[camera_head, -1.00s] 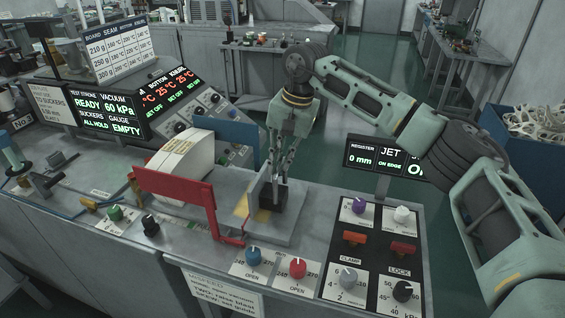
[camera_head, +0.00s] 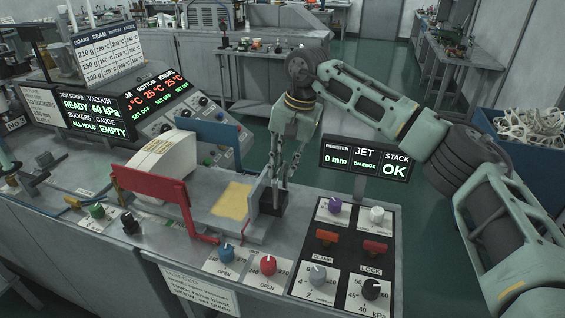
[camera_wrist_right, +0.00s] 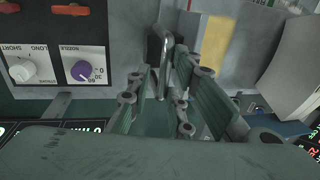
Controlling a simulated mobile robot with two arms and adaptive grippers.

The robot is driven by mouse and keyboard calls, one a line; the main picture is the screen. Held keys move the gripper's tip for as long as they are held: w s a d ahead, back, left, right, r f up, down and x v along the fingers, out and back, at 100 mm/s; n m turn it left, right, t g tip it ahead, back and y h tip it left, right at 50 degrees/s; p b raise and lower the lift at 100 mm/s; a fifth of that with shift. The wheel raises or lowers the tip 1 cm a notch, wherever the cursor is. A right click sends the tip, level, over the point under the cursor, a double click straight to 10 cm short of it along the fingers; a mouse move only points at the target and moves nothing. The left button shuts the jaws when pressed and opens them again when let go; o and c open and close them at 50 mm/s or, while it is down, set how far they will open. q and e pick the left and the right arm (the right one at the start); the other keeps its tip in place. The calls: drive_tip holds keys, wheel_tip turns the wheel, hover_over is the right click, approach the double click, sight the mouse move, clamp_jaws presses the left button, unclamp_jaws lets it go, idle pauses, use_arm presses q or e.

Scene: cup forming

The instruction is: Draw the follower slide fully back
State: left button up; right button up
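The follower slide (camera_head: 264,195) is a grey upright plate with a dark block, at the right of the grey bed on the bench. A yellow patch (camera_head: 232,201) lies bare on the bed to its left. My right gripper (camera_head: 275,180) reaches down onto the slide from above. In the right wrist view, its fingers (camera_wrist_right: 165,85) stand on both sides of the slide's narrow upright grip (camera_wrist_right: 164,60) and appear closed on it. Exact finger contact is hard to see. My left gripper is not in view.
A red guard (camera_head: 150,187) and a cream curved body (camera_head: 162,158) stand left of the bed. The knob panel (camera_head: 345,250) lies at the front right. A register display (camera_head: 365,158) stands behind it, reading 0 mm and stack OK.

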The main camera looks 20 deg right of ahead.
drive_tip(key=shift+o, duration=0.7)
drive_tip(key=shift+s+d, duration=0.1)
drive_tip(key=shift+d, duration=0.1)
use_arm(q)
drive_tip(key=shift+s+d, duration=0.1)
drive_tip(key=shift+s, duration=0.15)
use_arm(e)
drive_tip(key=shift+a, duration=0.1)
drive_tip(key=shift+r, duration=0.15)
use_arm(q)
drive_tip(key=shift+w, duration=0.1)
use_arm(e)
wheel_tip(320, 180, up, 12)
drive_tip(key=s+d, duration=0.1)
drive_tip(key=d, duration=0.1)
drive_tip(key=shift+f, duration=0.25)
drive_tip(key=shift+s, duration=0.1)
